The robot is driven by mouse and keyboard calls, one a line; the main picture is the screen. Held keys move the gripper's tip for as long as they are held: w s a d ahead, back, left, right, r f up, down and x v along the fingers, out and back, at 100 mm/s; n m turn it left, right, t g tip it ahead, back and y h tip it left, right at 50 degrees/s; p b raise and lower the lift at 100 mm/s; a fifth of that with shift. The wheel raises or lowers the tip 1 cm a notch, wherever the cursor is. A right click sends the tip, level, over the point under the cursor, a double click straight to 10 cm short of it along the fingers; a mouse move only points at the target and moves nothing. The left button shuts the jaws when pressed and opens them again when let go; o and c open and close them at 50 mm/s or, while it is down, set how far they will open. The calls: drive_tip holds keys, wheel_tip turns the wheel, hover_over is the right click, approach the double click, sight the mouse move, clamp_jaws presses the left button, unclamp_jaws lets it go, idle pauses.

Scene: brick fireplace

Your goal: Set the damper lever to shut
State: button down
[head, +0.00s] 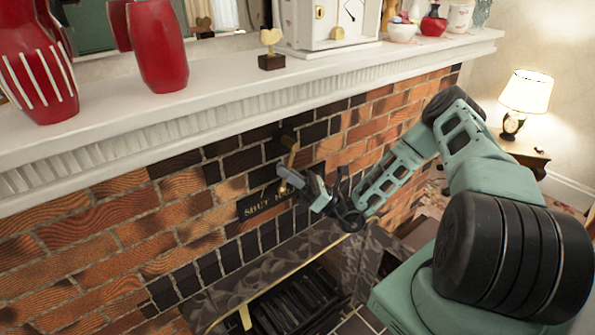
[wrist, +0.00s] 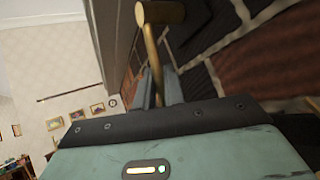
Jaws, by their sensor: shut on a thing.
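The brass damper lever (head: 292,156) stands out from the dark brick face above the firebox, below the mantel. In the wrist view its rod (wrist: 153,50) runs down between my fingers, with a round knob (wrist: 160,12) at its top end. My gripper (head: 288,180) is shut on the lever's rod; the wrist view also shows the fingers (wrist: 160,90) on either side of it. A dark plaque (head: 258,205) with the word "SHUT" toward its left sits behind and below the gripper. The plaque's right part is hidden by my gripper.
The white mantel shelf (head: 230,102) overhangs the lever and carries red vases (head: 158,45), a small heart ornament (head: 270,50) and a white clock (head: 325,25). The firebox (head: 295,300) opens below. A lit lamp (head: 525,95) stands at the right.

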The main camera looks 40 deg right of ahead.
drive_tip(key=shift+s+a+r+m+t+h, duration=0.15)
drive_tip(key=shift+a+m+t, duration=0.2)
drive_tip(key=shift+m+t, duration=0.3)
drive_tip(key=shift+a+r+m+t+h, duration=0.15)
drive_tip(key=shift+a+m+t, duration=0.15)
drive_tip(key=shift+m+t, duration=0.35)
drive_tip(key=c, duration=1.5)
unclamp_jaws()
drive_tip(key=shift+a, duration=0.1)
drive_tip(key=shift+d+f, duration=0.2)
drive_tip(key=b+v, duration=0.5)
drive_tip(key=v, duration=1.2)
drive_tip(key=shift+s+a, duration=0.15)
drive_tip(key=shift+a, duration=0.05)
